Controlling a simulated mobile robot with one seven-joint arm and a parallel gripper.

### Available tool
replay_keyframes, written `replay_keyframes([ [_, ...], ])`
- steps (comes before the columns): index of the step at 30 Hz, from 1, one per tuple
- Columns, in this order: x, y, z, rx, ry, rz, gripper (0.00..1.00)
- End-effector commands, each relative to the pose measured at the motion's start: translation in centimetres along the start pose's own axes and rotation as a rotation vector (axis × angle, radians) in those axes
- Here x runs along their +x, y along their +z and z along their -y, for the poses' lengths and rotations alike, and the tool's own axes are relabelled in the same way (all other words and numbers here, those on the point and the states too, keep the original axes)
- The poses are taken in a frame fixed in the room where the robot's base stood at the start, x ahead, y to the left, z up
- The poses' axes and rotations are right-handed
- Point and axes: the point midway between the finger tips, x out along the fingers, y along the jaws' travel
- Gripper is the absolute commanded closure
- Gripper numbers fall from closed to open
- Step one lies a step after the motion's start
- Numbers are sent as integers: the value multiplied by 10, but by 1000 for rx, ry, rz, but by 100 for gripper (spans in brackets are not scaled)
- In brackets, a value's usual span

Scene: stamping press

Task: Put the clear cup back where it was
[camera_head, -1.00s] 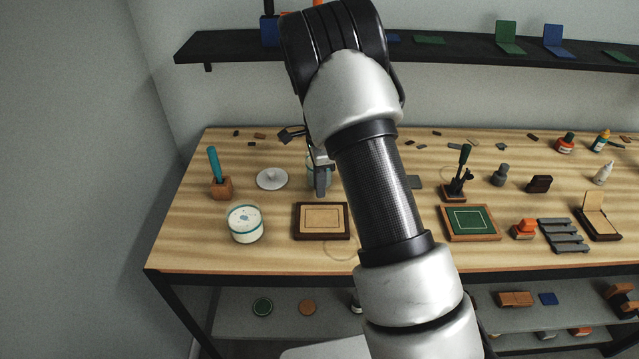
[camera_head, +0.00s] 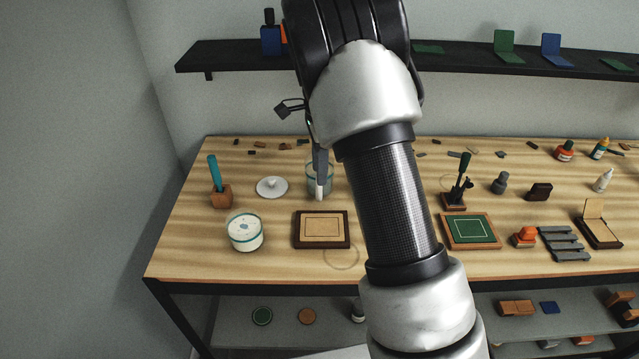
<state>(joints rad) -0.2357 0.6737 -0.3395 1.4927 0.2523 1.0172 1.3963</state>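A clear cup (camera_head: 312,182) with a teal rim stands behind the framed tan pad, partly hidden by my gripper and arm. My gripper (camera_head: 319,188) points down at the cup. One finger with a pale tip shows, overlapping the cup; I cannot tell whether it is inside the cup or in front of it. The other finger is hidden, so the grip on the cup cannot be seen. A second clear cup (camera_head: 246,232) with a teal band and pale contents stands at the front left. A faint ring mark (camera_head: 341,267) lies on the bare wood in front of the framed pad.
The wooden table (camera_head: 200,255) holds the framed tan pad (camera_head: 321,230), a white lidded dish (camera_head: 272,187), a wooden block with a teal handle (camera_head: 221,197), a small press (camera_head: 455,198) and a green framed pad (camera_head: 470,230). A dark shelf (camera_head: 230,57) runs above.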

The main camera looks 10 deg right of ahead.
Motion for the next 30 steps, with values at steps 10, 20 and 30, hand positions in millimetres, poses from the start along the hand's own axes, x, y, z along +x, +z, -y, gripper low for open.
replay_keyframes([
  [10,-44,0,-4,-23,-12,8,66],
  [20,-142,-3,-86,-439,-163,46,66],
  [30,-199,2,-210,-1019,-340,-95,66],
])
